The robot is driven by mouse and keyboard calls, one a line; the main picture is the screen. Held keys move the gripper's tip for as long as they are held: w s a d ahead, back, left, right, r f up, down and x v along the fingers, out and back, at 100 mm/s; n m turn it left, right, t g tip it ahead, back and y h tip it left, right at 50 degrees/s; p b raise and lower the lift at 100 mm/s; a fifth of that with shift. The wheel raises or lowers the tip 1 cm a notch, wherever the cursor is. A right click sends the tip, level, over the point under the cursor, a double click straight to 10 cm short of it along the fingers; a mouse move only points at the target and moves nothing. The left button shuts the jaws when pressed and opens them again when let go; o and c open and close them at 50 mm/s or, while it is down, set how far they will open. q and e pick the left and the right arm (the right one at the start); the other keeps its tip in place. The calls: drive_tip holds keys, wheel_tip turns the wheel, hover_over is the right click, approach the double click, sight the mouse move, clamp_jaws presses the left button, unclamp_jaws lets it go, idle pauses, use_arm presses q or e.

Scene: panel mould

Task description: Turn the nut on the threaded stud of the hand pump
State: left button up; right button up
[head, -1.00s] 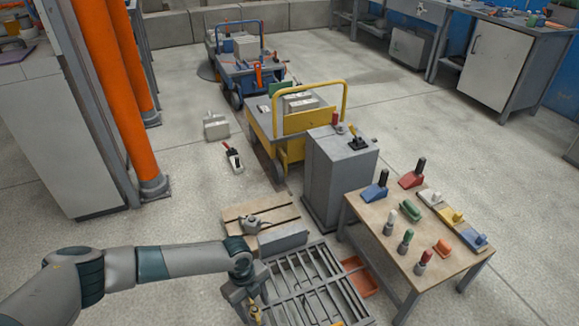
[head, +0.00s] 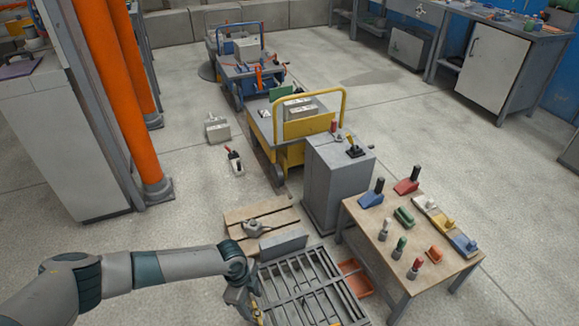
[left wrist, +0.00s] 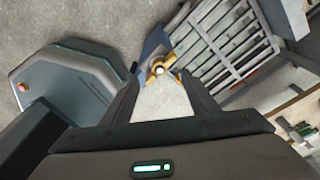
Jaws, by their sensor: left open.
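In the left wrist view a brass-coloured nut with wing-like lugs (left wrist: 157,69) sits around a pale round stud end. It lies just beyond and between the fingertips of my left gripper (left wrist: 161,84), which is open and holds nothing. A blue-grey body (left wrist: 152,46), seemingly part of the hand pump, shows just behind the nut and is mostly cut off from sight. In the head view my left gripper (head: 243,305) points down beside the slatted grate, at the bottom edge. A bit of yellow there is too small to make out. My right gripper is not in view.
A grey slatted grate (head: 303,284) lies right of my left gripper. Beyond it are a wooden pallet (head: 277,217), a grey cabinet (head: 338,190) with levers and a yellow cart (head: 261,128). A table (head: 380,250) with several small tools stands right.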

use_arm(q)
wheel_tip(320, 180, up, 11)
drive_tip(key=a+p, duration=0.1)
drive_tip(key=p, duration=0.7)
drive_tip(key=shift+w+a+p, duration=0.25)
drive_tip(key=shift+a+p, duration=0.05)
